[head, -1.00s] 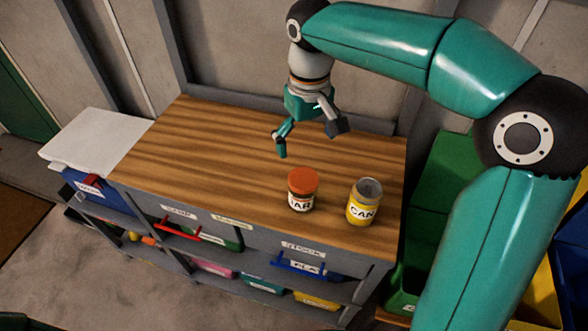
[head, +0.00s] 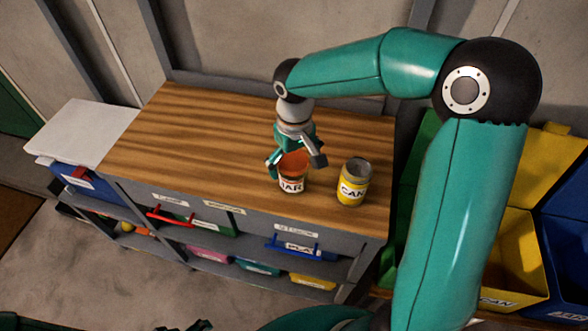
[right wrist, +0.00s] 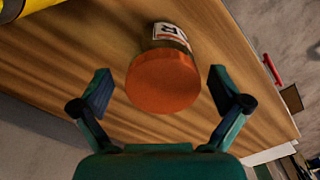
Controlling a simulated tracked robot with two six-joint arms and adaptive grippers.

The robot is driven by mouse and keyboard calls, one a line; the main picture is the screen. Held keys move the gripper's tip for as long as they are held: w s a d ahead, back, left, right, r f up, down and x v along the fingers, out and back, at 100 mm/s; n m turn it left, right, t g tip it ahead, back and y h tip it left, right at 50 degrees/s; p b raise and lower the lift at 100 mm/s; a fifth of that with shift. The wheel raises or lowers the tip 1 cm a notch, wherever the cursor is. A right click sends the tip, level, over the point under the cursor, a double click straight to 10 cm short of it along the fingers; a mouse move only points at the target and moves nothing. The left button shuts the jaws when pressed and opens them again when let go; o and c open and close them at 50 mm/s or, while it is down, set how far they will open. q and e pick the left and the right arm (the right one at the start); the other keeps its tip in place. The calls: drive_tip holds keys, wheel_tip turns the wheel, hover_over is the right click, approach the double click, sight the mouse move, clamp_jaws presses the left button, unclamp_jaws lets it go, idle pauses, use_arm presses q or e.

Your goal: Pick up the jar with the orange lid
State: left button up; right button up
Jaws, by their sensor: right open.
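The jar with the orange lid (head: 291,186) stands upright on the wooden bench top (head: 190,130), its label facing the front. In the right wrist view, its orange lid (right wrist: 163,82) sits between the spread fingers, with a gap on either side. My right gripper (head: 295,163) is open above the jar, a finger to each side of the lid, and partly hides it. Only a dark bit of what looks like my left gripper (head: 190,326) shows at the bottom edge; its jaws cannot be made out.
A yellow can (head: 353,184) stands just right of the jar. The bench top's left part is clear. Labelled drawers and shelves with coloured boxes are below. Yellow bins (head: 510,250) stand at the right. A wall is behind the bench.

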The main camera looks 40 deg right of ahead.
wheel_tip(320, 180, down, 4)
drive_tip(key=shift+a+r, duration=0.15)
drive_tip(key=shift+r, duration=0.1)
drive_tip(key=c, duration=1.3)
